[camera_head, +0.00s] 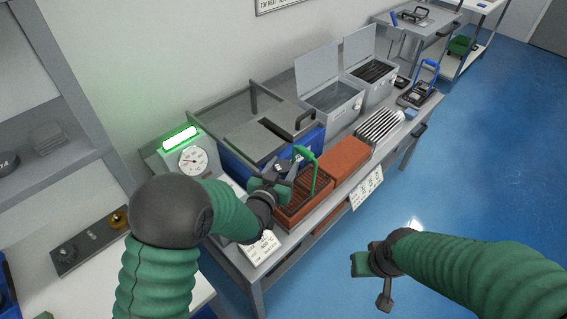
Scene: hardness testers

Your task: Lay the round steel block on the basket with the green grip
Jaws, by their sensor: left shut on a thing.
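The basket with the green grip (291,214) is a dark wire basket on a reddish-brown block on the bench. Its green grip (314,172) stands up at its right side. My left gripper (273,182) is over the basket's back left part, beside the green grip. I cannot tell whether the block touches the basket. My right gripper (369,278) is open and empty over the floor in front of the bench.
A gauge with a lit green panel (180,139) stands left of a blue tank with a grey lid (262,135). A bare brown block (343,158) and a ribbed metal rack (380,126) lie to the right. Two open-lidded metal boxes (332,104) stand behind. The blue floor is clear.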

